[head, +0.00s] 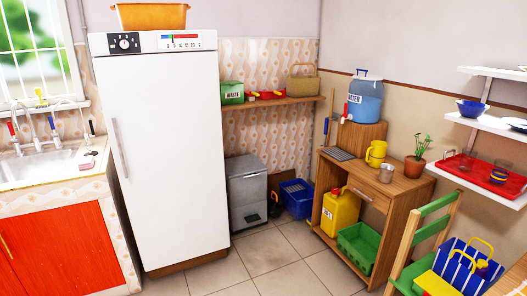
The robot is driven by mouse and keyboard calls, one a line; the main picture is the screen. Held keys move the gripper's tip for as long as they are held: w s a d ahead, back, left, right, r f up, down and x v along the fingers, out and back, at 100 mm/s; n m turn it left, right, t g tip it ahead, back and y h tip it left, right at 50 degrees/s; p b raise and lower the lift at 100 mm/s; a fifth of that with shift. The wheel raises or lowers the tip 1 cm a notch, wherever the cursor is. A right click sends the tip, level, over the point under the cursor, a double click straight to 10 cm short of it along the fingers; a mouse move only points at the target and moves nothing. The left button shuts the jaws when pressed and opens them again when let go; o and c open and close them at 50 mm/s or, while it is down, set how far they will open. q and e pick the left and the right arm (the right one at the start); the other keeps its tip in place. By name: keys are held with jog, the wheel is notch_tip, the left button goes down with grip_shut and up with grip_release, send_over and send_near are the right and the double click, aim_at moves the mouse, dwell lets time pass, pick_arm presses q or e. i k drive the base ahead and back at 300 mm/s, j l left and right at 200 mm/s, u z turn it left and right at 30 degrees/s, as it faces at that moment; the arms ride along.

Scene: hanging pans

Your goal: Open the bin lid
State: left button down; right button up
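A grey bin (248,195) stands on the floor just right of the white fridge, against the back wall. Its lid (245,166) looks shut. The fridge hides part of the bin's left side. A small dark part, perhaps a pedal, shows low on its front. Neither of my grippers is in view.
The tall white fridge (165,150) stands left of the bin. A blue crate (298,198) and a dark object are right of it. A wooden shelf (270,102) hangs above. A wooden cabinet (385,185) and green chair (433,235) stand right. Tiled floor (265,262) in front is clear.

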aim_at(244, 166)
jog(key=i, duration=1.8)
